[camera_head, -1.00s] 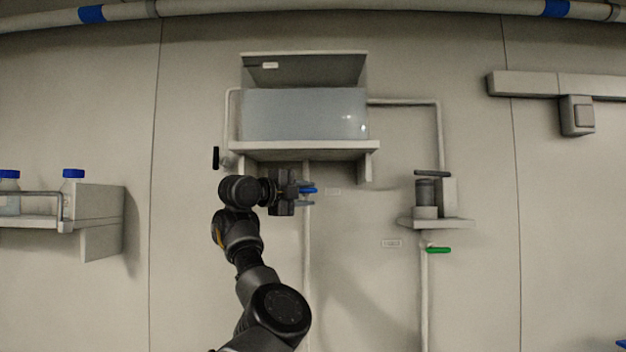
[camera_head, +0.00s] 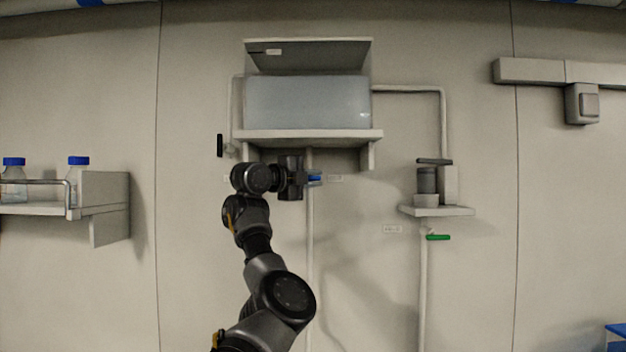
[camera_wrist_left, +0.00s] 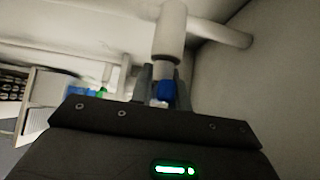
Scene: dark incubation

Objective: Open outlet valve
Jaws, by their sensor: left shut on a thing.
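A blue valve handle (camera_head: 315,178) sits on the thin vertical pipe (camera_head: 310,240) below the tank. My left gripper (camera_head: 307,178) reaches it from the left and is shut on it. In the left wrist view the blue handle (camera_wrist_left: 167,91) shows between the two grey fingers of the left gripper (camera_wrist_left: 162,90), below a pale pipe piece (camera_wrist_left: 170,32). The gripper hides part of the handle, so its exact angle is hard to tell. My right gripper is not in view.
The grey tank (camera_head: 307,101) stands on a wall shelf (camera_head: 310,135) just above my gripper. A black handle (camera_head: 220,145) is at its left. A pump (camera_head: 427,181) and a green handle (camera_head: 438,237) are at right. A bottle shelf (camera_head: 104,193) is at left.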

